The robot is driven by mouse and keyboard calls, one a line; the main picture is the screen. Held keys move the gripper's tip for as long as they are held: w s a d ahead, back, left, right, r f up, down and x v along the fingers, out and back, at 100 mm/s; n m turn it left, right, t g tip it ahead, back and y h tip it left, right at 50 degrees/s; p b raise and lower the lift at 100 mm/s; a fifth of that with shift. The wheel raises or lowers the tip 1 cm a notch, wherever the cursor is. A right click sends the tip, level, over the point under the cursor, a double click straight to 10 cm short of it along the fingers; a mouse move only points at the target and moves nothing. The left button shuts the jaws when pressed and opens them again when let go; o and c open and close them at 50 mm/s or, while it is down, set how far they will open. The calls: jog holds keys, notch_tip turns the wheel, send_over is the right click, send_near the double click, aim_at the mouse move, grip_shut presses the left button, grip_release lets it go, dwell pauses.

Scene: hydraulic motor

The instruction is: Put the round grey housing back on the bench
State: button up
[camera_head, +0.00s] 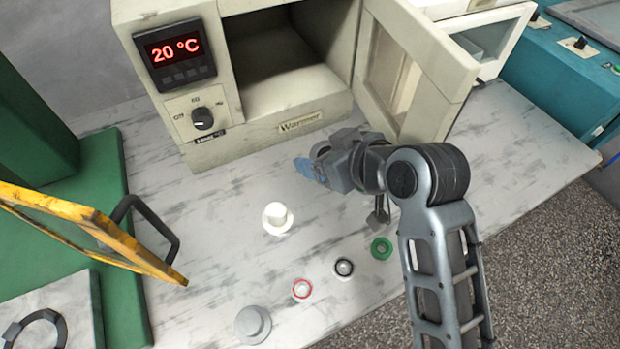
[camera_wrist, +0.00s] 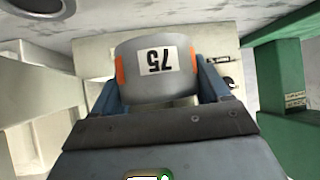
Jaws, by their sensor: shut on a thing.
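The round grey housing (camera_wrist: 155,85) shows in the wrist view between the two blue fingers of my gripper. It has a white label reading 75, upside down in this view, and orange marks on its sides. In the head view my gripper (camera_head: 309,169) is held above the bench (camera_head: 215,225), in front of the warmer and near its open door. I cannot clearly make out the housing in the head view.
The warmer (camera_head: 180,150) stands open at the back, its door (camera_head: 440,65) swung right. On the bench are a white flanged part (camera_head: 277,224), a grey disc (camera_head: 253,325), and red (camera_head: 302,297), black (camera_head: 344,275) and green (camera_head: 381,256) rings. A yellow-framed guard (camera_head: 125,252) is left.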

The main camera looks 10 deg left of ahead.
notch_tip(320, 180, down, 6)
jog(key=shift+a+r, duration=0.1)
jog(key=shift+a, duration=0.05)
jog(key=shift+f, duration=2)
jog(key=shift+f, duration=0.15)
jog(key=o, duration=1.4)
jog(key=shift+o, duration=0.2)
